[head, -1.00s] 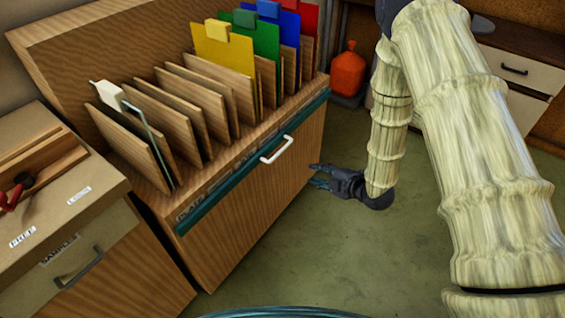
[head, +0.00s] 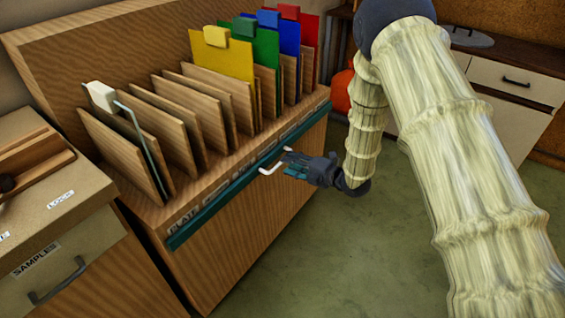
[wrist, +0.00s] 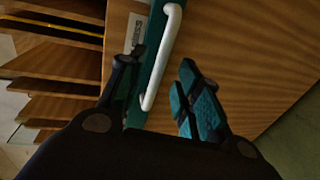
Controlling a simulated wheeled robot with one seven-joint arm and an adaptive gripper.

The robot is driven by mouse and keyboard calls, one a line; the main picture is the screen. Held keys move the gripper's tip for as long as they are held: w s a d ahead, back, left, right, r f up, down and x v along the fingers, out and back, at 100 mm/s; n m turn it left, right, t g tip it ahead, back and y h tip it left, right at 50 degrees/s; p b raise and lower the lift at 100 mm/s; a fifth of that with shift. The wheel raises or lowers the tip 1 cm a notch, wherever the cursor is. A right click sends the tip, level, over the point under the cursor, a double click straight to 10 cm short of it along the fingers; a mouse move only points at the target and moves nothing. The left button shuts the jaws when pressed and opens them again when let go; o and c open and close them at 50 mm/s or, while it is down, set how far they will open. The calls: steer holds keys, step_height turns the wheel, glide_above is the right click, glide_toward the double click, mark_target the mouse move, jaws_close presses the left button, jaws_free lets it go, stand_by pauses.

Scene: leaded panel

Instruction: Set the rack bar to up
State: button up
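The rack bar (head: 214,206) is a teal strip along the top front edge of the wooden rack, with a white handle (head: 264,169) at its middle. In the wrist view the bar (wrist: 157,42) runs up the picture and the white handle (wrist: 166,45) lies in front of it. My gripper (head: 290,164) is at the right end of the handle in the head view. In the wrist view my gripper (wrist: 158,68) is open, with the handle's near end between its spread fingers. I cannot tell whether a finger touches it.
The rack (head: 262,225) holds several upright wooden panels and coloured sheets, including a yellow one (head: 222,60). A samples drawer cabinet (head: 60,245) stands at the left. A red container (head: 341,92) is behind my arm. Green floor (head: 380,245) is clear in front of the rack.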

steer(key=shift+x, duration=2.1)
jaws_close()
